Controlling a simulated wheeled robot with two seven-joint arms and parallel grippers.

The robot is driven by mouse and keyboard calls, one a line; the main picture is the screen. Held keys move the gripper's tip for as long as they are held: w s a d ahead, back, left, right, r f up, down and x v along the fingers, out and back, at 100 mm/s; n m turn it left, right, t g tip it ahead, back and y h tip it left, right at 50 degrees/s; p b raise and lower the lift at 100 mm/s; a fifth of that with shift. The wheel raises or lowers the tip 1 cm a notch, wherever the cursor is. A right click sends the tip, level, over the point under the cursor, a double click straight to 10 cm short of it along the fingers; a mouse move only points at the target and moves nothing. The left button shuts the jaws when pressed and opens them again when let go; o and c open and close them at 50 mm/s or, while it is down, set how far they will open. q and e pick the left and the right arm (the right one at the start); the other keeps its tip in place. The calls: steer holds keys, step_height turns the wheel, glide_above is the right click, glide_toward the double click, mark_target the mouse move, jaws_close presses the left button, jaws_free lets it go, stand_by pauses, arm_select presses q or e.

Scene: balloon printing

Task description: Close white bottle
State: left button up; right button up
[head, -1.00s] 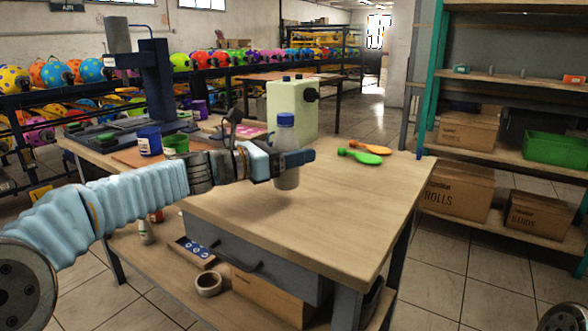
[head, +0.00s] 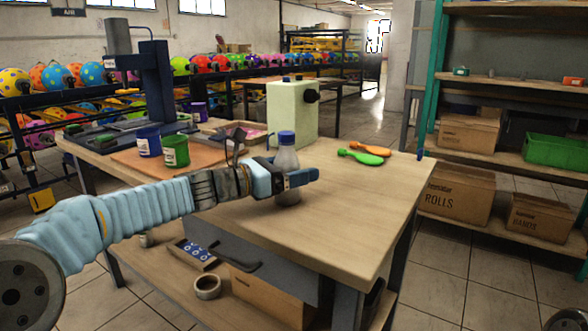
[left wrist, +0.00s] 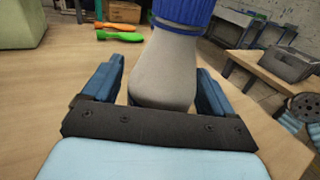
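The white bottle (head: 286,158), with a blue cap (head: 286,137) on top, appears to stand upright on the wooden table. My left gripper (head: 290,181) is around its lower body. In the left wrist view the bottle (left wrist: 167,68) is between the two spread fingers of my left gripper (left wrist: 160,85), with a narrow gap at the left finger. The right finger overlaps the bottle's edge, so contact there is unclear. The blue cap (left wrist: 183,10) is cut off by that view's top edge. My right gripper is out of view.
A pale green box (head: 291,112) stands behind the bottle. Green and orange paddles (head: 362,156) lie to its right. Blue (head: 148,142) and green (head: 175,150) cups stand left. The table's front right (head: 350,220) is clear.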

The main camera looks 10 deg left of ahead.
arm_select(q)
steer(key=shift+r, duration=0.3)
steer(key=v, duration=1.2)
steer(key=shift+f, duration=0.1)
